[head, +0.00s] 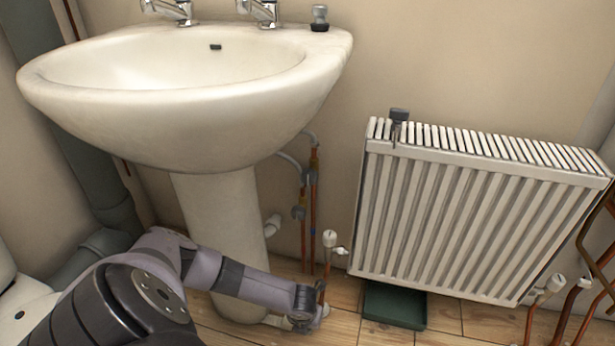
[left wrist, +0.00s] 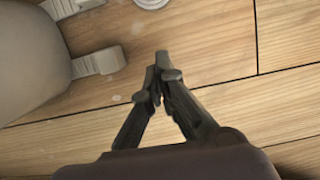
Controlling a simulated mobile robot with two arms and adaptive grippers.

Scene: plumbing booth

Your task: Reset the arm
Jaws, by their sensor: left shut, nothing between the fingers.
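My left arm comes in from the lower left of the head view and reaches across the front of the basin pedestal (head: 215,225). Its wrist end is low, beside the pedestal's foot and close to the floor; the fingers are hard to make out there. In the left wrist view my left gripper (left wrist: 163,72) has its fingertips together with nothing between them. It is over bare wooden floor (left wrist: 225,75). The pale pedestal base (left wrist: 30,60) is at the left of that view, apart from the fingers. My right gripper is in neither view.
A white basin (head: 190,110) overhangs the arm. Copper pipes (head: 313,200) and a white-capped valve (head: 329,239) stand right of the pedestal. A white radiator (head: 460,215) is on the right, with a dark green tray (head: 394,306) below it. A dark-topped fitting (head: 399,116) is on the radiator.

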